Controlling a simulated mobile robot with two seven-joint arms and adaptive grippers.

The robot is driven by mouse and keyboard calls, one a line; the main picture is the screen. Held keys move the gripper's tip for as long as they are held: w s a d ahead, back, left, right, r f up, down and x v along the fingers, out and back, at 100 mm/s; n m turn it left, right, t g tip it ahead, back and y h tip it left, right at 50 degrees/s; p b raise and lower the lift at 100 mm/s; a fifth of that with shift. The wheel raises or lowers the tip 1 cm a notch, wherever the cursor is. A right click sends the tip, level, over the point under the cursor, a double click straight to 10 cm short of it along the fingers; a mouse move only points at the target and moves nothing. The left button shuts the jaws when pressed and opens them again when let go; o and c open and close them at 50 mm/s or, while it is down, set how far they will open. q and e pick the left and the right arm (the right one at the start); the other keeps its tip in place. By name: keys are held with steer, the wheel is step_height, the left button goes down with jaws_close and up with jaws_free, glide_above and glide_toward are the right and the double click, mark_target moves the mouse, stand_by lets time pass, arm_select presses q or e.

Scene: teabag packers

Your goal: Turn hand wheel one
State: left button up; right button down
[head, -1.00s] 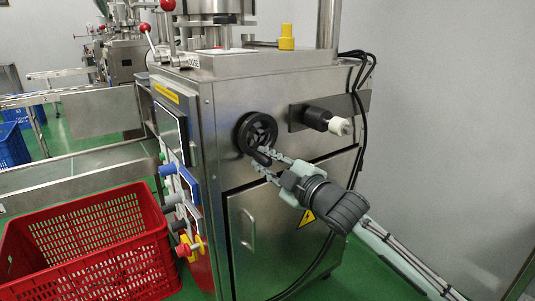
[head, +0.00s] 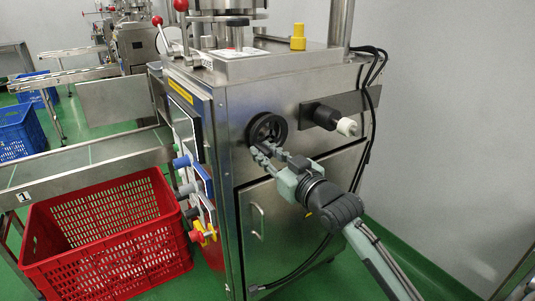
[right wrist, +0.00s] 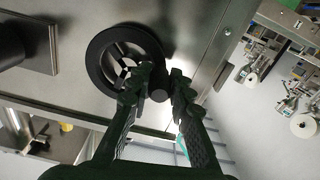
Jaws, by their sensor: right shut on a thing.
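The black hand wheel (head: 267,132) is on the side panel of the steel machine, with an open centre and thick rim. It also shows large in the right wrist view (right wrist: 97,62). My right gripper (head: 266,155) is at the wheel's lower rim, its fingers pointing up and left. In the right wrist view, its two fingers stand on either side of the wheel's short dark handle (right wrist: 159,94), closed on it. The fingers partly hide the handle and rim. My left gripper is in neither current view.
A black cylinder with a white tip (head: 346,127) sticks out right of the wheel. Black cables (head: 371,110) hang down the machine's right edge. A red crate (head: 105,235) stands at lower left, by coloured knobs and switches (head: 187,190).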

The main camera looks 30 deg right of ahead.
mark_target(269, 119)
step_height(269, 119, up, 2)
steer(key=m, duration=0.5)
steer(key=shift+a+r+m, duration=0.1)
steer(key=shift+r+m, duration=0.05)
steer(key=shift+m, duration=0.15)
steer(key=m, duration=0.1)
steer(key=r+m, duration=0.1)
steer(key=m, duration=0.2)
steer(key=shift+d+r+m, duration=0.3)
steer(key=shift+r, duration=0.05)
steer(key=m, duration=0.2)
steer(key=d+r+m, duration=0.1)
steer(key=m, duration=0.1)
steer(key=shift+w+d+r, duration=0.1)
steer(key=shift+r, duration=0.1)
steer(key=m, duration=0.2)
steer(key=d+m, duration=0.1)
steer(key=m, duration=0.1)
steer(key=d+m, duration=0.1)
steer(key=shift+r+m, duration=0.35)
steer(key=shift+m, duration=0.05)
steer(key=c, duration=1.4)
jaws_free()
steer(key=shift+w, duration=0.1)
steer(key=shift+o, duration=0.2)
